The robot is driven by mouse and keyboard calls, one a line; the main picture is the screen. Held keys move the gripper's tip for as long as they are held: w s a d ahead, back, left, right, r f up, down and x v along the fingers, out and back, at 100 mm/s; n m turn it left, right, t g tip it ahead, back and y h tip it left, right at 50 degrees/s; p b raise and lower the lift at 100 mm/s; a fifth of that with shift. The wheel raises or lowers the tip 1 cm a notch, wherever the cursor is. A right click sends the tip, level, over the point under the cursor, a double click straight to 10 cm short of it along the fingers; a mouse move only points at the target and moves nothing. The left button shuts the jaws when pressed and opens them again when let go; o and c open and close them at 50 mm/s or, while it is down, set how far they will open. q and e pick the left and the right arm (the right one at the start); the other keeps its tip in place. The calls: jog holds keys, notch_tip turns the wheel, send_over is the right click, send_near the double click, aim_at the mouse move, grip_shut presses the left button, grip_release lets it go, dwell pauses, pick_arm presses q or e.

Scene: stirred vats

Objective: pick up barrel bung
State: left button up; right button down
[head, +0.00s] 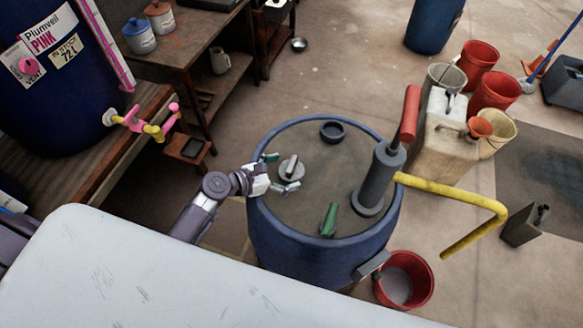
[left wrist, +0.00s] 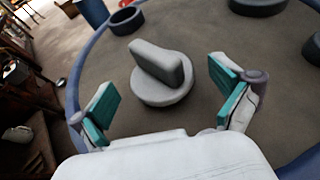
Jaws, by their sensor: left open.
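The barrel bung (head: 291,168) is a grey disc with an upright fin-shaped grip, on the lid of the blue barrel (head: 300,237). In the left wrist view the bung (left wrist: 161,75) lies ahead of the fingers, near the middle. My left gripper (head: 280,172) reaches in from the left over the barrel's rim. Its teal-padded fingers are open, one on each side of the bung in the head view. In the left wrist view the left gripper (left wrist: 168,103) is empty, and the bung looks just beyond its fingertips. My right gripper is not in view.
On the lid are a dark ring (head: 332,131), a green object (head: 329,220) and a grey pump (head: 376,180) with red handle and yellow spout (head: 470,195). A red bucket (head: 404,280) stands at the barrel's lower right. A bench with a dark vat (head: 50,100) is left.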

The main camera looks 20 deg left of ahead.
pick_arm(q)
jog(key=shift+x, duration=1.25)
jog(key=shift+a, duration=0.1)
jog(key=shift+c, duration=1.2)
jog(key=c, duration=1)
jog(key=shift+c, duration=0.2)
jog(key=shift+r, duration=0.1)
